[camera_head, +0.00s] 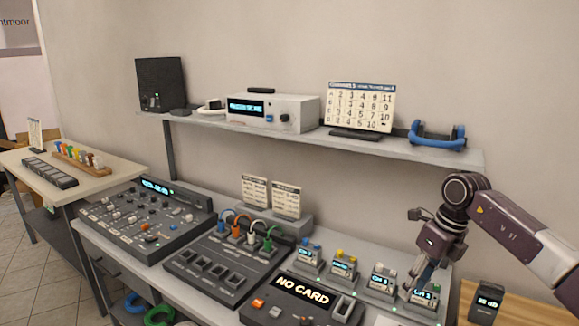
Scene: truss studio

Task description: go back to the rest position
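My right gripper (418,282) comes in from the right side and points down over the rightmost small box (424,298) with a lit display. Its fingers are small and partly overlap the box, so I cannot tell whether they touch it or how far apart they are. More such boxes stand to the left in a row, one with a yellow knob (343,265). My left gripper is not in view.
A desk holds a mixer (147,220), a panel with coloured cables (222,262) and a "NO CARD" device (303,302). A shelf (300,137) above carries a white unit (272,112), a calendar board (360,106) and blue headphones (437,136). A wooden surface with a handheld device (487,302) is lower right.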

